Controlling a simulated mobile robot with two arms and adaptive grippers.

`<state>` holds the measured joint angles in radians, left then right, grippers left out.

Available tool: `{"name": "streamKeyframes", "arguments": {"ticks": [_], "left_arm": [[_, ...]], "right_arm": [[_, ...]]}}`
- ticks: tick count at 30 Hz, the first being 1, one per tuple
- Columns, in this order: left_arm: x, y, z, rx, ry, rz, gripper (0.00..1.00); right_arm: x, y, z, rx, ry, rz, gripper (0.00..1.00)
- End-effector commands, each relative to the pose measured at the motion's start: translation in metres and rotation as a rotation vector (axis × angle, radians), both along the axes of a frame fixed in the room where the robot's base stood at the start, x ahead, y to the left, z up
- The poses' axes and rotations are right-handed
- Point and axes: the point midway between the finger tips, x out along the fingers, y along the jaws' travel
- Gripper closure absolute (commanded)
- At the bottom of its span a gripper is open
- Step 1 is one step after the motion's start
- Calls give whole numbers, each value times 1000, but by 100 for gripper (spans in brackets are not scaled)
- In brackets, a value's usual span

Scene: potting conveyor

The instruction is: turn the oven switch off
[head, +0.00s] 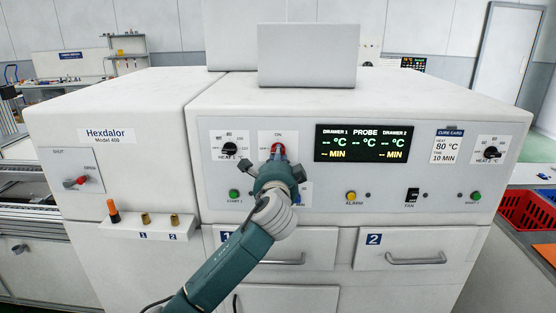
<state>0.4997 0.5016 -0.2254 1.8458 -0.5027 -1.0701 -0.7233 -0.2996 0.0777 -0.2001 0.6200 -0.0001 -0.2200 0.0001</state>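The oven switch is a red knob (278,149) on a white plate marked ON, on the front panel of the white oven (455,100). My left gripper (279,163) is right at the knob, seen from behind, with its tip over the knob's lower part. The knob's pointing direction is hidden, and I cannot tell whether the fingers are closed on it or only touch it. The display (364,143) to its right is lit and shows dashes for the temperatures and minutes. My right gripper is not in view.
A black HEAT 1 dial (229,149) sits just left of the switch, and a green START 1 button (234,194) lies below it. The drawer 2 handle (415,260) sticks out lower right. Red crates (527,208) stand at the far right.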

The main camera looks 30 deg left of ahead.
Motion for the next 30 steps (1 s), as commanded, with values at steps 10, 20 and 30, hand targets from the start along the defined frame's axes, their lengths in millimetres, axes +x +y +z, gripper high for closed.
{"name": "streamKeyframes", "arguments": {"ticks": [10,20,30], "left_arm": [[0,0,-1,-32,-18,0,100],[0,0,0,-32,-18,-1,68],[-1,-1,0,-30,-18,-1,62]], "right_arm": [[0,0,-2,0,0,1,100],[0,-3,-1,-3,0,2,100],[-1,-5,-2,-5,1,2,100]]}}
